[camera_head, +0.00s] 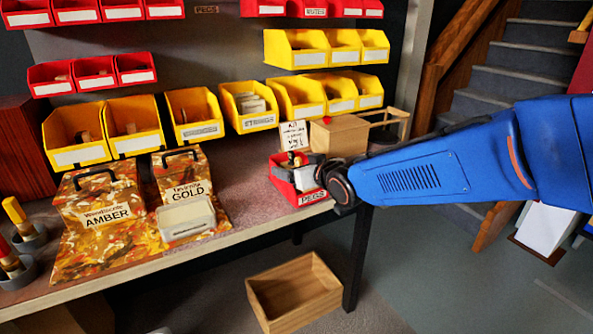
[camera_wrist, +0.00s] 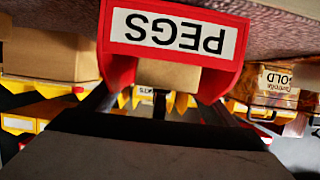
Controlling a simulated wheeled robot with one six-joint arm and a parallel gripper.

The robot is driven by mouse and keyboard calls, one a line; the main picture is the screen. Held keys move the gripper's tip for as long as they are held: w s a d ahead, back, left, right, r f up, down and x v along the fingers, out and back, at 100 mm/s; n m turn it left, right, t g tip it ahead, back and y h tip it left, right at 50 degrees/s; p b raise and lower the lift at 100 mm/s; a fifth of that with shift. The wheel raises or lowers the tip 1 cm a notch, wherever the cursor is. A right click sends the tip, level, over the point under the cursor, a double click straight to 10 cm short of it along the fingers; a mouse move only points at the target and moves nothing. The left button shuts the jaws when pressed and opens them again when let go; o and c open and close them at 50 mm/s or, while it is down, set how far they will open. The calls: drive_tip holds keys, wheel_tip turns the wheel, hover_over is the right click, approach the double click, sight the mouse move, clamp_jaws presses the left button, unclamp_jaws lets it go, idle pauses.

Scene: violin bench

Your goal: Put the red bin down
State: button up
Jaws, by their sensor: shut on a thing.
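The red bin (camera_head: 289,188) has a white label reading PEGS and is at the right end of the workbench (camera_head: 232,228) in the head view. It holds something dark and yellowish. In the wrist view the red bin (camera_wrist: 113,65) shows upside down, close in front of my gripper. My gripper (camera_head: 318,174) is shut on the bin at its right side; in the wrist view its dark fingers (camera_wrist: 160,105) reach to the bin. The bin appears at or just above the bench top; I cannot tell whether its base touches.
A cardboard box (camera_head: 340,136) and a handwritten card (camera_head: 294,136) stand behind the bin. Yellow bins (camera_head: 296,97) line the back. Amber and gold patterned cases (camera_head: 104,222) stand left. Bare bench top lies left of the bin. A wooden crate (camera_head: 296,293) is on the floor.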

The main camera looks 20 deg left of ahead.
drive_tip(key=shift+f, duration=0.4)
drive_tip(key=shift+f, duration=0.1)
drive_tip(key=o, duration=1.2)
drive_tip(key=shift+s+d, duration=0.15)
drive_tip(key=v, duration=1.1)
drive_tip(key=shift+s+d+r, duration=0.2)
drive_tip(key=shift+d, duration=0.05)
